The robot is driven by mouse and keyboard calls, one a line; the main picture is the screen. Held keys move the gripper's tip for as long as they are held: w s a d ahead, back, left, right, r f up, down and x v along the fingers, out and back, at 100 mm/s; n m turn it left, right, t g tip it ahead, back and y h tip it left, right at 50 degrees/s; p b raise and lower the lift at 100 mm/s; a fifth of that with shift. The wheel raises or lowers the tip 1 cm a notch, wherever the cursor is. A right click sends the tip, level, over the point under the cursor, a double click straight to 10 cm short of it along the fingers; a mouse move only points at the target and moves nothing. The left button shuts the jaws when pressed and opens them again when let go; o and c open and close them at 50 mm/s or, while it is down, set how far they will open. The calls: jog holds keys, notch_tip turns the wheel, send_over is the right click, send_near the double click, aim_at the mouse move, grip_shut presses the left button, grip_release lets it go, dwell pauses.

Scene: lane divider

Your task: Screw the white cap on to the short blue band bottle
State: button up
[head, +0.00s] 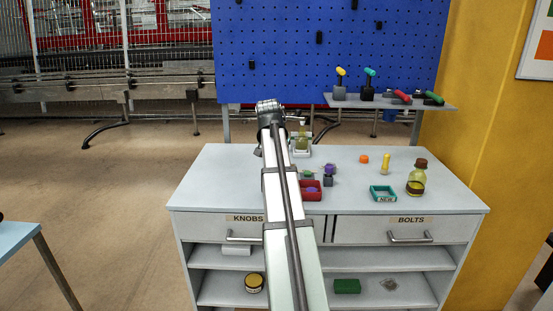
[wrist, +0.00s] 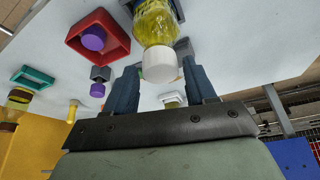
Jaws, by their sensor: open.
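In the wrist view a bottle with yellow contents (wrist: 155,25) stands at the top, with a white cap (wrist: 160,64) at its near end. My gripper (wrist: 161,72) is open, its two dark fingers to either side of the cap with gaps showing. I cannot tell whether the cap is screwed tight or only resting. In the head view my gripper (head: 269,106) is at the end of my arm, over the table's left part. My arm hides the table below it there, and I cannot pick out this bottle.
A red tray (wrist: 74,40) with a purple knob is beside the bottle. The white table (head: 440,200) also bears a teal tray (head: 383,200), a brown-capped bottle (head: 416,180), a yellow pin (head: 385,165) and a whitish tray (head: 300,151). A blue pegboard (head: 290,50) stands behind.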

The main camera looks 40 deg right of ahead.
jog(key=shift+c, duration=0.3)
jog(key=c, duration=0.5)
jog(key=shift+m+g, duration=0.3)
jog(key=shift+m, duration=0.5)
jog(key=shift+w+m+g, duration=0.1)
jog(key=shift+m+g, duration=0.2)
jog(key=shift+m, duration=0.6)
jog(key=shift+m+g+h, duration=0.3)
jog(key=shift+m, duration=0.6)
